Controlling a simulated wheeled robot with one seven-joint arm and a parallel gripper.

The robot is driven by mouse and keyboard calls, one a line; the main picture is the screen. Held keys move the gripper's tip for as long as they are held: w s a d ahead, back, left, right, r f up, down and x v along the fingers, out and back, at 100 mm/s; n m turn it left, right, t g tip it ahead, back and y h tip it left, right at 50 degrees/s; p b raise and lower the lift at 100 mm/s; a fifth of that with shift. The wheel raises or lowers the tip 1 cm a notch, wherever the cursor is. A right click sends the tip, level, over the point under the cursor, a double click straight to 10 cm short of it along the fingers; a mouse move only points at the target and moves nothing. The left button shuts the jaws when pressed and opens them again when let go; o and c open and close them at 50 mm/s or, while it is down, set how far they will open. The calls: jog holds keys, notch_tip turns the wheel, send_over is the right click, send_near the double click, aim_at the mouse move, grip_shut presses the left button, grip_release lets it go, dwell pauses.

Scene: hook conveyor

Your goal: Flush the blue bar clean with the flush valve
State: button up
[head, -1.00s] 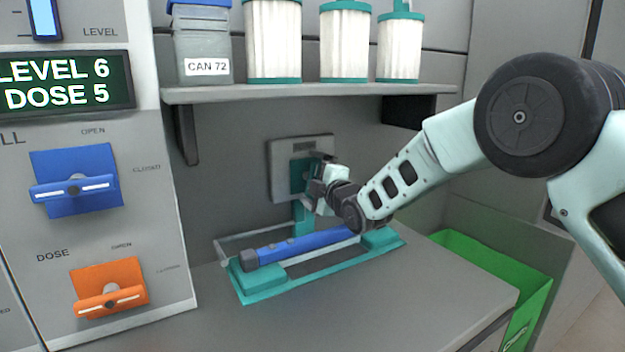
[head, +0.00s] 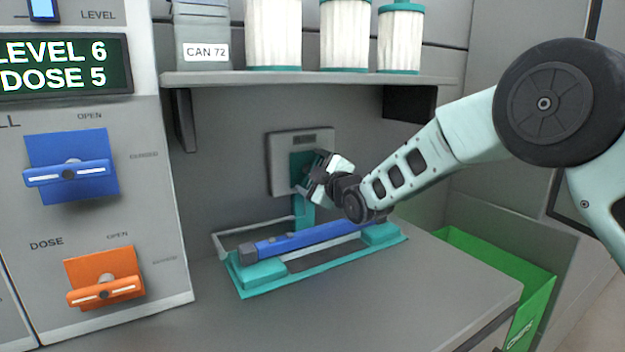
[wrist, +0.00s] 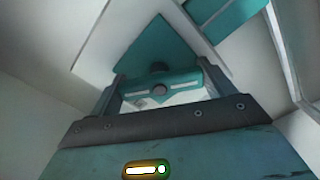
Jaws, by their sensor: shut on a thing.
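The blue bar (head: 310,239) lies lengthwise in a teal cradle (head: 300,279) on the grey counter. Its left end is a dark cap. The flush valve (head: 303,163) is a teal fitting on a grey plate on the back wall, above and behind the bar. A teal spout runs down from it behind the bar. My gripper (head: 315,172) is at the valve, shut on its handle. In the wrist view the teal valve handle (wrist: 160,89), with a pale line on it, sits between the fingers. My gripper partly hides the valve in the head view.
A shelf (head: 310,79) with a grey can and several white filters hangs above the valve. A control panel (head: 165,255) with blue and orange handles stands at left. A green bin (head: 495,265) is at right. The counter's front is clear.

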jog(key=m+b, duration=0.1)
jog(key=m, duration=0.1)
jog(key=m+b, duration=0.1)
jog(key=m, duration=0.2)
jog(key=shift+f+m+b, duration=0.2)
jog(key=shift+m+b, duration=0.1)
jog(key=shift+b, duration=0.1)
jog(key=m+b, duration=0.1)
jog(key=m, duration=0.4)
jog(key=shift+r+b, duration=0.1)
jog(key=shift+b, duration=0.2)
jog(key=o, duration=0.9)
jog(key=v, duration=1.7)
jog(key=shift+s+d+b, duration=0.2)
jog(key=shift+b, duration=0.1)
